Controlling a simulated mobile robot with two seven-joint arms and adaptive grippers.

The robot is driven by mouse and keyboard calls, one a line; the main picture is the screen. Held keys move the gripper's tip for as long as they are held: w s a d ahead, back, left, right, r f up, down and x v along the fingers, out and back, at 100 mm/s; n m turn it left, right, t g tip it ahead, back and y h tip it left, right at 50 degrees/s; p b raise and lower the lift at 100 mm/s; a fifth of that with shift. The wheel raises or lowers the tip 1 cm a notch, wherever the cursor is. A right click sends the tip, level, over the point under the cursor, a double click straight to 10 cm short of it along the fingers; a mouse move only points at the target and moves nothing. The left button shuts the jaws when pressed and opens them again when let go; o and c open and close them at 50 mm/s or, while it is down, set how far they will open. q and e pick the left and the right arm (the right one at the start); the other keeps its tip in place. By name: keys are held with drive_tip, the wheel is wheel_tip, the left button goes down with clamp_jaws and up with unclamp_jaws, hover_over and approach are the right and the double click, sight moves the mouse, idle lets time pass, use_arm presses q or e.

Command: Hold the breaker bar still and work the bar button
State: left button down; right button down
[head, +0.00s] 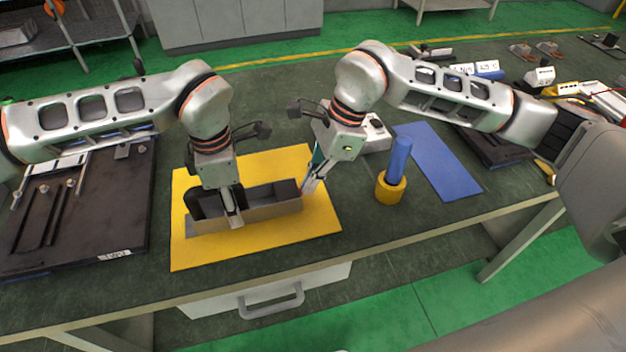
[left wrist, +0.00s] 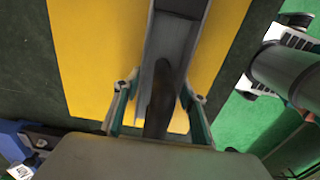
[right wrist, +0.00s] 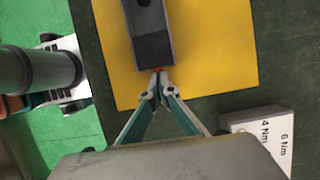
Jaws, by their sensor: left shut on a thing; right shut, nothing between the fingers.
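The breaker bar (head: 265,211) is a grey metal channel lying on the yellow mat (head: 200,255). My left gripper (head: 234,218) is shut on the bar near its left end, with one finger on the near side wall. In the left wrist view the fingers (left wrist: 158,105) straddle the channel (left wrist: 178,50), and a dark curved part (left wrist: 160,95) lies inside it. My right gripper (head: 308,188) is shut and empty at the bar's right end.
A blue cylinder in a yellow ring (head: 391,190) stands to the right of the mat. A white block labelled in Nm (right wrist: 262,133) sits close to my right gripper. A blue mat (head: 440,160) lies farther right, and a dark plate (head: 80,215) at left.

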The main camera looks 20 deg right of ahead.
use_arm(q)
drive_tip(key=shift+s+d, duration=0.1)
drive_tip(key=shift+d, duration=0.3)
use_arm(e)
drive_tip(key=shift+s+a, duration=0.15)
drive_tip(key=shift+a, duration=0.1)
drive_tip(key=shift+d, duration=0.35)
drive_tip(key=d, duration=0.3)
drive_tip(key=shift+d, duration=0.15)
use_arm(q)
drive_tip(key=shift+a, duration=0.15)
use_arm(e)
drive_tip(key=v, duration=1)
drive_tip(key=shift+d, duration=0.35)
use_arm(q)
drive_tip(key=c, duration=1.1)
unclamp_jaws()
